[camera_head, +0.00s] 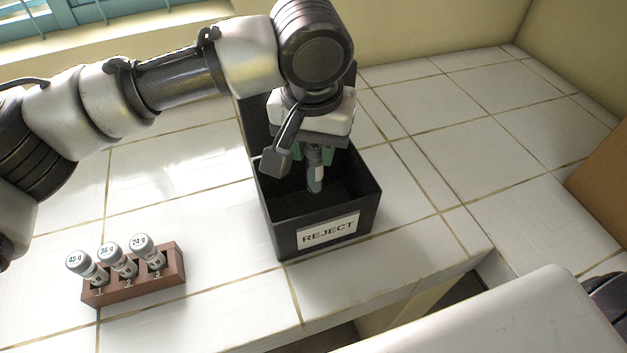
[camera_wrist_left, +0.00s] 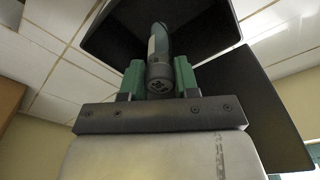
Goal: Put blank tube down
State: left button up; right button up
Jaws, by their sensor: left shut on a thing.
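My left gripper (camera_head: 312,155) points down over the open black REJECT box (camera_head: 275,222). It is shut on a grey tube (camera_head: 316,180) with a pale band. The tube hangs near upright, its lower end at or inside the box opening. In the left wrist view the tube (camera_wrist_left: 159,70) sits between the green fingers of the left gripper (camera_wrist_left: 158,78), its dark cap toward the camera and the black box (camera_wrist_left: 110,38) beyond it. I cannot tell whether the tube touches the box floor. My right gripper is not in view.
A brown wooden rack (camera_head: 135,289) on the white tiled counter (camera_head: 190,210) holds three tubes labelled 45 g, 36 g and 24 g, left of the box. The counter right of the box is clear. A brown panel (camera_head: 602,180) stands at the right edge.

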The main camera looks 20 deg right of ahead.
aim_at(314, 182)
pick_arm(q)
notch_tip(314, 182, down, 4)
jog(key=shift+r, duration=0.1)
notch_tip(314, 182, down, 4)
jog(key=shift+r, duration=0.15)
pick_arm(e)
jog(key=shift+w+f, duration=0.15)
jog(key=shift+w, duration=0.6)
pick_arm(q)
jog(key=o, duration=0.9)
jog(key=shift+f, duration=0.2)
